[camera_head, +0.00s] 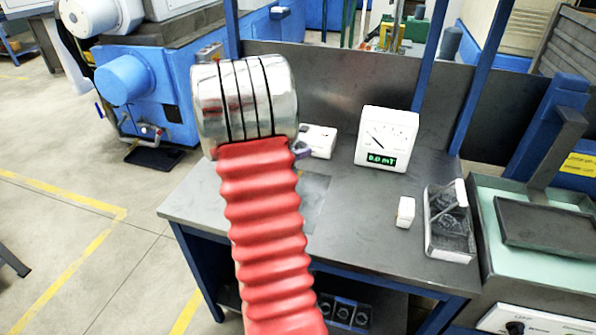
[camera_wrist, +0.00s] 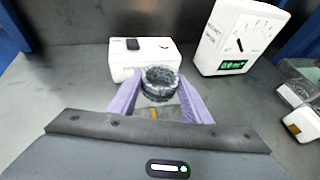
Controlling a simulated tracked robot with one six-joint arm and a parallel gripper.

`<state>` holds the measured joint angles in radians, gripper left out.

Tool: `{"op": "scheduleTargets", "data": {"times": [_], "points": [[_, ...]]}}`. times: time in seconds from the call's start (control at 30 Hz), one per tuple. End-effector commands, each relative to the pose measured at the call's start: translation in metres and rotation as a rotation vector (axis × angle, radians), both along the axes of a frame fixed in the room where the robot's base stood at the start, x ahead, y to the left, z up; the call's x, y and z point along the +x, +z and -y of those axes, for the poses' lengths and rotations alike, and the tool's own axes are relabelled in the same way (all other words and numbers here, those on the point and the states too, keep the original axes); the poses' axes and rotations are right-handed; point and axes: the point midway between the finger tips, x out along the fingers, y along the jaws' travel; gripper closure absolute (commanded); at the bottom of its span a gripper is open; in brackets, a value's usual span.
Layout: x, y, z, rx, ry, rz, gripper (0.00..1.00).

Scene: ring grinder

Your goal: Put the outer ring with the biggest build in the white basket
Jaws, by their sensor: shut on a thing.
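A dark grey metal ring (camera_wrist: 160,84) sits between the two purple fingers of my gripper (camera_wrist: 160,100) in the wrist view. The gripper is shut on it. The ring's opening faces up, and it is in front of a white box; I cannot tell if it touches the table. In the head view my arm hides the ring and most of the gripper; only a bit of purple finger shows. A pale, clear-walled basket (camera_head: 437,240) with grey pieces in it stands at the table's right edge. It is partly visible at the right of the wrist view (camera_wrist: 293,92).
A white box (camera_head: 318,141) and a white meter (camera_head: 388,136) with a green display stand at the table's back. A small white block (camera_head: 405,212) lies left of the basket. The grey table (camera_head: 365,235) is clear between them. A green-topped machine (camera_head: 550,262) adjoins on the right.

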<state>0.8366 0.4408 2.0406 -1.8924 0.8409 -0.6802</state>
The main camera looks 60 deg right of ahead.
Motion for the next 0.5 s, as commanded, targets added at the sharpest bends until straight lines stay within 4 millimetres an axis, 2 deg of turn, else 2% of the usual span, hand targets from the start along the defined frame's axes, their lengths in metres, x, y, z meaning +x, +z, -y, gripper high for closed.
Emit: {"op": "scheduleTargets", "data": {"times": [0.2, 0.33, 0.5], "points": [[0.0, -0.036, 0.0, 0.002, 0.001, -0.004, 0.87], [0.0, -0.045, 0.0, 0.0, 0.0, -0.001, 0.87], [0.0, -0.046, 0.0, -0.001, 0.0, 0.0, 0.87]]}}
